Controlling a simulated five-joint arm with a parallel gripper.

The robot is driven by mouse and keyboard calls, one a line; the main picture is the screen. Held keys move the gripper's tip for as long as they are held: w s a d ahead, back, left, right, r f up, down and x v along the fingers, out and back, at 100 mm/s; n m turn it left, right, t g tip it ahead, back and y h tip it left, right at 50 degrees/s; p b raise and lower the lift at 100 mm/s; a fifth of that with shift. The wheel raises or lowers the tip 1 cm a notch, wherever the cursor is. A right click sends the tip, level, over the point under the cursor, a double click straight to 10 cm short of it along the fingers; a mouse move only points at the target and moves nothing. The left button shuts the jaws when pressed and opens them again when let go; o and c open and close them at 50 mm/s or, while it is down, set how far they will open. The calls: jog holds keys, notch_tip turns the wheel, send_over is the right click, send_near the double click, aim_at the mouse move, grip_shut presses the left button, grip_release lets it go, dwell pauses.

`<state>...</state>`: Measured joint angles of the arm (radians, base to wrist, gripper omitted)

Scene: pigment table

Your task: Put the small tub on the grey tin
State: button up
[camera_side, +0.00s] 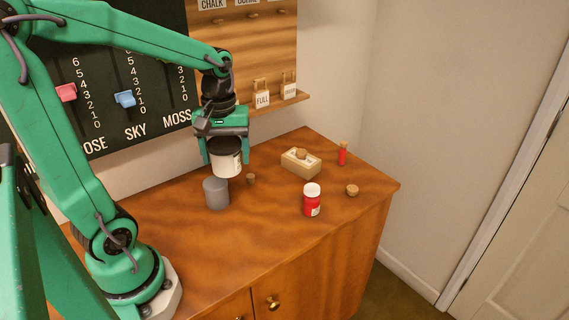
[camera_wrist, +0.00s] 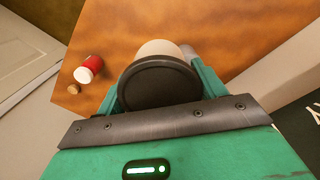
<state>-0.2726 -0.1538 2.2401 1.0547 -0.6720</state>
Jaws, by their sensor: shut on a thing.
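A small white tub with a black lid (camera_side: 226,165) is held between the fingers of my gripper (camera_side: 226,153), upright and raised over the table. In the wrist view the tub's black lid (camera_wrist: 160,84) fills the space between the fingers. The grey tin (camera_side: 216,194) stands upright on the wooden table, just below and slightly left of the tub in the side view. A sliver of grey, likely the tin (camera_wrist: 189,52), shows behind the tub in the wrist view. The tub overlaps the tin's top edge in the side view; I cannot tell whether they touch.
A small cork (camera_side: 251,179) lies right of the tin. A pale box (camera_side: 301,168), a red jar with a white lid (camera_side: 312,203), another cork (camera_side: 352,190) and a red vial (camera_side: 343,156) stand farther right. A slider board (camera_side: 130,75) rises behind. The front tabletop is clear.

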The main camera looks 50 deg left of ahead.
jog(key=a+f, duration=0.1)
jog(key=a, duration=0.2)
jog(key=a+f, duration=0.2)
jog(key=a, duration=0.1)
jog(key=a+f, duration=0.2)
jog(key=a, duration=0.1)
jog(key=shift+f, duration=0.15)
jog(key=shift+f, duration=0.1)
jog(key=shift+f, duration=1.9)
jog(key=shift+f, duration=0.15)
jog(key=o, duration=1.1)
notch_tip(320, 180, up, 12)
jog(key=shift+r, duration=0.15)
jog(key=shift+d, duration=0.1)
